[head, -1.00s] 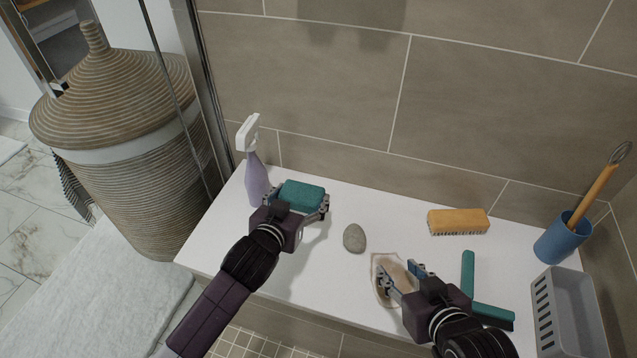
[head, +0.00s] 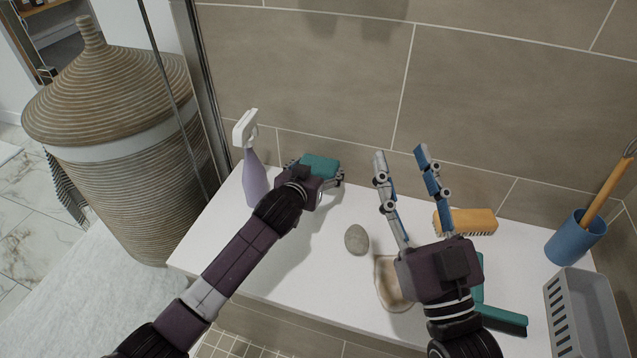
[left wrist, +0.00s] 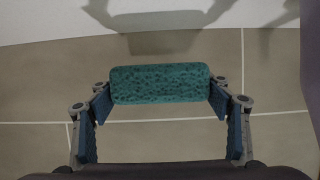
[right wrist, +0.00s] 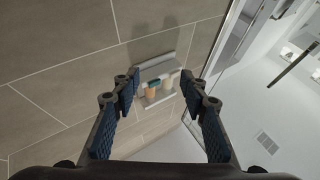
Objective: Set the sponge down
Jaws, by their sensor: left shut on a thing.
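The teal sponge (head: 321,165) is held in my left gripper (head: 318,172), over the far left part of the white bench (head: 318,262). In the left wrist view the sponge (left wrist: 160,84) spans between both fingertips, with the tiled wall behind it. I cannot tell whether its underside touches the bench. My right gripper (head: 402,160) is open and empty, pointing up in front of the wall. The right wrist view shows its fingers (right wrist: 158,92) spread, with nothing between them.
A lavender spray bottle (head: 254,178) stands left of the sponge. A grey stone (head: 356,240), a beige oval item (head: 390,290), an orange brush (head: 470,221), a teal squeegee (head: 500,319), a blue cup (head: 574,240) and a grey basket (head: 585,315) occupy the right. The bench's left front is clear.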

